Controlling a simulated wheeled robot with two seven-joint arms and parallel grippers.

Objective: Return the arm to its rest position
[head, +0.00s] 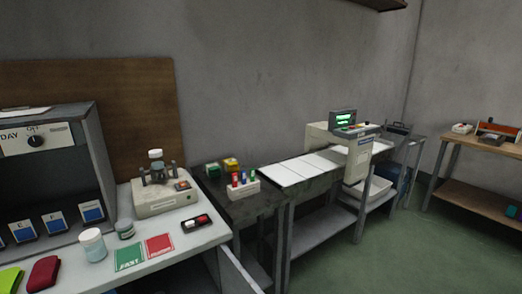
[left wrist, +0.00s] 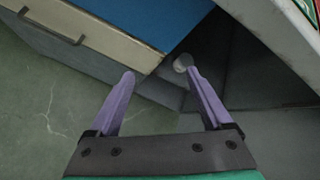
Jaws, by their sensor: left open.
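My left gripper (left wrist: 158,80) shows in the left wrist view with two purple fingers spread apart and nothing between them. It hangs over the floor beside a cabinet with a blue top (left wrist: 135,22) and a drawer handle. A small round pale object (left wrist: 183,62) shows close by the tip of the right-hand finger; I cannot tell whether they touch. Neither of my grippers shows in the head view.
A dark bench (head: 240,208) carries a marker rack (head: 243,186). The green floor (head: 400,255) at right is clear.

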